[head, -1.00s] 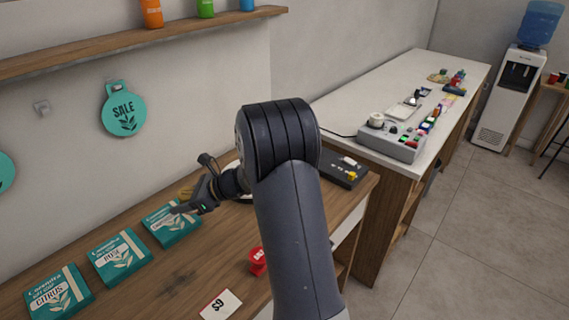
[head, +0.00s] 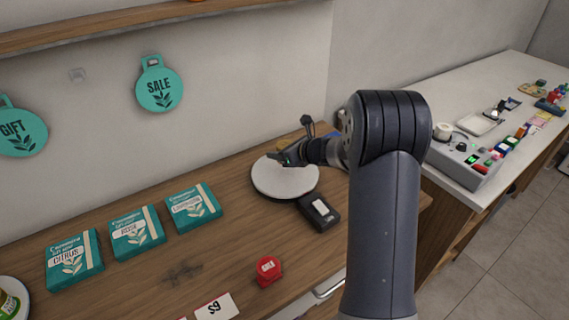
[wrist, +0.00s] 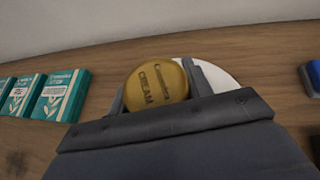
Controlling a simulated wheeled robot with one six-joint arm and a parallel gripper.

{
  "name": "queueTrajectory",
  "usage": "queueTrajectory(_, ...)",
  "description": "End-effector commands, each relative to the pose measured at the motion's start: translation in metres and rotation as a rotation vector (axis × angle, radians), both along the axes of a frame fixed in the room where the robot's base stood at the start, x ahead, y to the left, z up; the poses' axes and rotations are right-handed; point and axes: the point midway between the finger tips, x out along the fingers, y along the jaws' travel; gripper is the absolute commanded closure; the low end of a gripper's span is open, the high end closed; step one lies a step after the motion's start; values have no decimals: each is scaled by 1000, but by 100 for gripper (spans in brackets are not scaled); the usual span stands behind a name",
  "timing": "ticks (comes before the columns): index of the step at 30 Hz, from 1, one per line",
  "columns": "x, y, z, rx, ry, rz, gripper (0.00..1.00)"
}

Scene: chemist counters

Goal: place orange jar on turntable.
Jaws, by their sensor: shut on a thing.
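The turntable (head: 280,185) is a white disc on the wooden counter in the head view. Part of it shows behind and to the right of the jar in the wrist view (wrist: 220,79). In the head view my gripper (head: 284,158) is over the back part of the disc. A small yellowish patch there may be the jar. The jar's underside is hidden, so I cannot tell whether it touches the disc.
A dark device with a white top (head: 320,213) stands close to the disc's front right. Several teal boxes (head: 137,232) lie to the left. A red tag block (head: 268,270) and a price card (head: 216,307) are in front. The wall is close behind.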

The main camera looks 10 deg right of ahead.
Motion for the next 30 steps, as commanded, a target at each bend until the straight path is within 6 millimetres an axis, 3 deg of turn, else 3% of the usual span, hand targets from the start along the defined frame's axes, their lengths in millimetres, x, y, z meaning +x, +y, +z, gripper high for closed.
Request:
queueTrajectory(10, 0, 0, -41, 1, 1, -1, 76)
queueTrajectory(23, 0, 0, -49, 0, -1, 0, 76)
queueTrajectory(24, 0, 0, -47, 0, -1, 0, 50)
queueTrajectory(30, 0, 0, -47, 0, -1, 0, 34)
